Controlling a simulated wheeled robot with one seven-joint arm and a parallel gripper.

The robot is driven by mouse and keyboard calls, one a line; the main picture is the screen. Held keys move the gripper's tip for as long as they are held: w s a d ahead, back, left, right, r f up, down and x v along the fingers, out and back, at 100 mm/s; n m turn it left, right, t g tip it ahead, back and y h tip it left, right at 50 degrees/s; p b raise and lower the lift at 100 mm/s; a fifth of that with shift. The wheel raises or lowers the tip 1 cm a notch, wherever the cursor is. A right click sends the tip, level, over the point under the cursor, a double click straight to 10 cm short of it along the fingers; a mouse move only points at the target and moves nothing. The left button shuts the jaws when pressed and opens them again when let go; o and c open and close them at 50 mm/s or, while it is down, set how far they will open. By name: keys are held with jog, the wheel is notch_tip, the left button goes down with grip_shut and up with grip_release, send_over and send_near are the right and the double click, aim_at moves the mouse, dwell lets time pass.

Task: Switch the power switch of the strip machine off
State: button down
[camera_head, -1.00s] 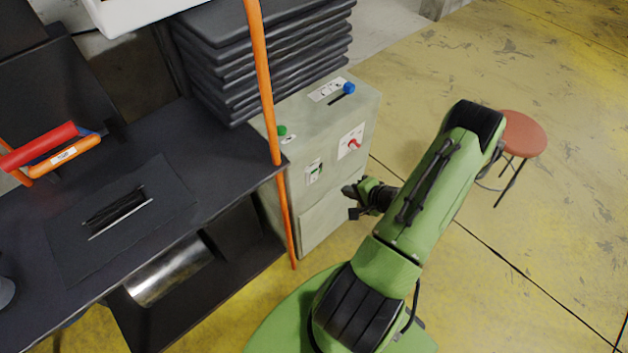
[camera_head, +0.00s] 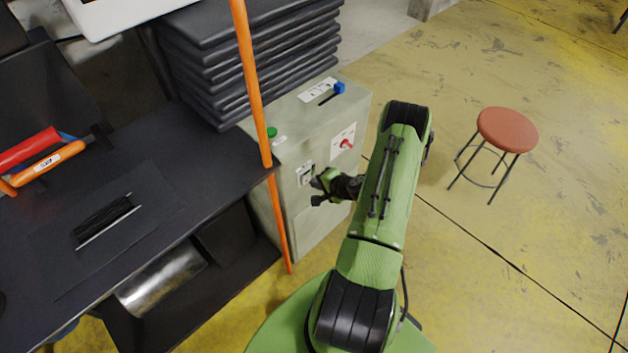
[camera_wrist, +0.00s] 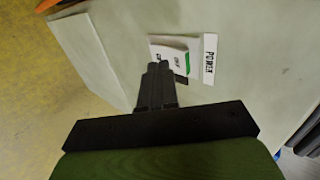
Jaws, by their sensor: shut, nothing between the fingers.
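The strip machine (camera_head: 325,212) is a grey-green cabinet beside the dark workbench. Its power switch (camera_head: 305,174) sits on a white plate on the front face. In the wrist view the switch (camera_wrist: 186,62) shows a green part beside a "POWER" label (camera_wrist: 210,58). My gripper (camera_head: 318,187) is right at the switch in the head view. In the wrist view its fingers (camera_wrist: 157,72) are together and empty, and their tips overlap the switch plate. I cannot tell whether they touch it. The fingers hide part of the switch.
A red knob (camera_head: 346,143), a blue slider knob (camera_head: 339,88) and a green button (camera_head: 271,132) are also on the machine. An orange post (camera_head: 254,90) stands close to its left. A red stool (camera_head: 507,130) is on the right, with open floor around it.

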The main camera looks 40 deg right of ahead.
jog(key=shift+w+r, duration=0.15)
jog(key=shift+w, duration=0.6)
